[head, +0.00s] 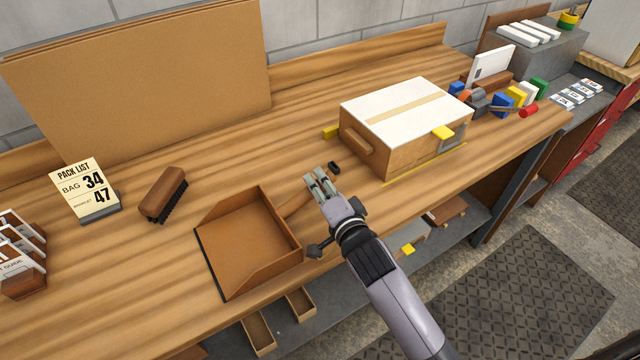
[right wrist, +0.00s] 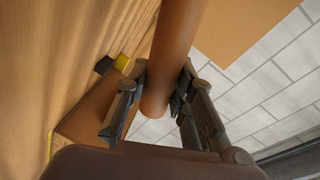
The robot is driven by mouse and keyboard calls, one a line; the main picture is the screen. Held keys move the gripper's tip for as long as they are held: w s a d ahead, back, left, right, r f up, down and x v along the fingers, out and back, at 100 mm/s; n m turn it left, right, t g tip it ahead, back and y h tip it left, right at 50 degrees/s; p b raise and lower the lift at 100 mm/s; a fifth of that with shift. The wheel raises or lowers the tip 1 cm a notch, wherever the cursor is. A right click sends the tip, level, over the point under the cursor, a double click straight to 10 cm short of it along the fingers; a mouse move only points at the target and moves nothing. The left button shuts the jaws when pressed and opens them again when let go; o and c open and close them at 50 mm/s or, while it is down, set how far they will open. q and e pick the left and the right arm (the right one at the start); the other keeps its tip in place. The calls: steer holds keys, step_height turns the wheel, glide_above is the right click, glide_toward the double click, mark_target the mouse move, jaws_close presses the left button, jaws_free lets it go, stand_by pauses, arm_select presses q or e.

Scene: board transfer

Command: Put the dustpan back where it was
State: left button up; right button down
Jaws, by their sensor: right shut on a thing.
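The brown dustpan (head: 247,243) is over the front part of the wooden bench, its open edge with a dark lip facing left. Its handle (head: 294,204) points up and right toward my right gripper (head: 318,187). In the right wrist view the gripper (right wrist: 160,108) has its two fingers on either side of the round brown handle (right wrist: 176,50), shut on it near its end. I cannot tell whether the pan touches the bench top. My left gripper is not in view.
A brush (head: 163,194) lies left of the dustpan, near a pack list card (head: 83,188). A box with a white top (head: 405,108) stands right of my gripper, with a small black object (head: 334,168) between. A large cardboard sheet (head: 140,75) leans at the back.

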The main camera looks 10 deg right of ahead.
steer(key=c, duration=1.8)
jaws_free()
steer(key=shift+f, duration=0.1)
steer(key=o, duration=0.4)
steer(key=shift+o, duration=0.2)
steer(key=shift+s+r, duration=0.1)
steer(key=shift+r, duration=0.1)
steer(key=b+v, duration=0.1)
steer(key=v, duration=0.9)
steer(key=shift+s+f+b, duration=0.1)
steer(key=shift+s+b, duration=0.25)
steer(key=shift+s, duration=0.05)
steer(key=shift+s+d+r, duration=0.15)
steer(key=shift+s+r, duration=0.05)
steer(key=shift+s, duration=0.3)
